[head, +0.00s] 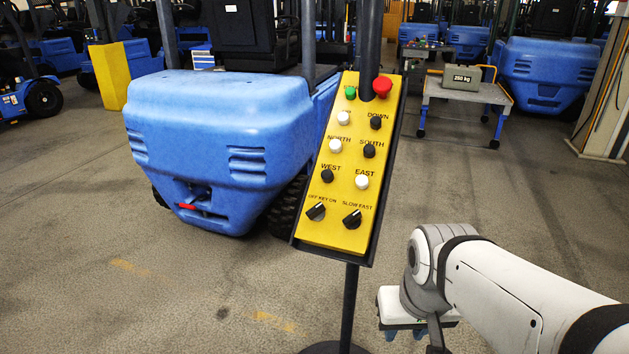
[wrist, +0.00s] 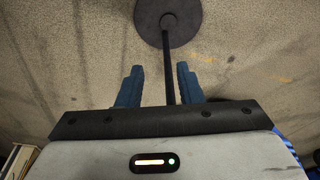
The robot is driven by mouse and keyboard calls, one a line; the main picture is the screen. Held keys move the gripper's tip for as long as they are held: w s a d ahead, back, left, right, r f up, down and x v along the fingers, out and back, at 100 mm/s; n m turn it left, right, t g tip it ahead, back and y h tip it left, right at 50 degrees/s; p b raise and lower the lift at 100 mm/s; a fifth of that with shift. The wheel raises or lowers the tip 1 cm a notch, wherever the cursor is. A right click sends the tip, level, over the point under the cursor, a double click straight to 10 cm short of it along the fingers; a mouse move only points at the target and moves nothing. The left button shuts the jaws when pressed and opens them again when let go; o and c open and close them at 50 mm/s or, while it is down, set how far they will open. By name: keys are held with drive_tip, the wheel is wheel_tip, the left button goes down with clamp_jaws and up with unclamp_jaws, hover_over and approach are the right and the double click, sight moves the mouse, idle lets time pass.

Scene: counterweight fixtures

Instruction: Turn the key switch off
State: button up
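The key switch (head: 316,211) is a black rotary knob at the lower left of a yellow control panel (head: 333,238), under the label "OFF KEY ON". Its pale mark seems to point to the upper right, toward the ON side. A similar knob (head: 352,219) labelled "SLOW FAST" is to its right. My gripper (head: 406,333) is low and to the right of the panel, apart from it. In the wrist view my gripper (wrist: 158,85) has its two blue fingers spread with nothing between them. The panel does not show in the wrist view.
The panel stands on a black pole with a round base (wrist: 168,22). White and black buttons, a green button (head: 350,92) and a red mushroom button (head: 382,86) sit above the knobs. A blue forklift (head: 205,130) is behind.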

drive_tip(key=w+a+r+m+y+p, duration=0.2)
drive_tip(key=w+a+r+m+p, duration=0.15)
drive_tip(key=w+r, duration=0.3)
drive_tip(key=m+g+y+p, duration=0.2)
drive_tip(key=m+y+p, duration=0.2)
drive_tip(key=m+p, duration=0.15)
approach(321, 204)
drive_tip(key=f, duration=0.1)
drive_tip(key=a+f, duration=0.1)
drive_tip(key=shift+s+a+f+m, duration=0.15)
drive_tip(key=shift+s+f+m, duration=0.05)
drive_tip(key=shift+f+m, duration=0.2)
drive_tip(key=shift+w+a+f, duration=0.1)
drive_tip(key=shift+a+f, duration=0.05)
drive_tip(key=shift+a, duration=0.05)
drive_tip(key=x, duration=0.7)
drive_tip(key=shift+w+a, duration=0.1)
clamp_jaws()
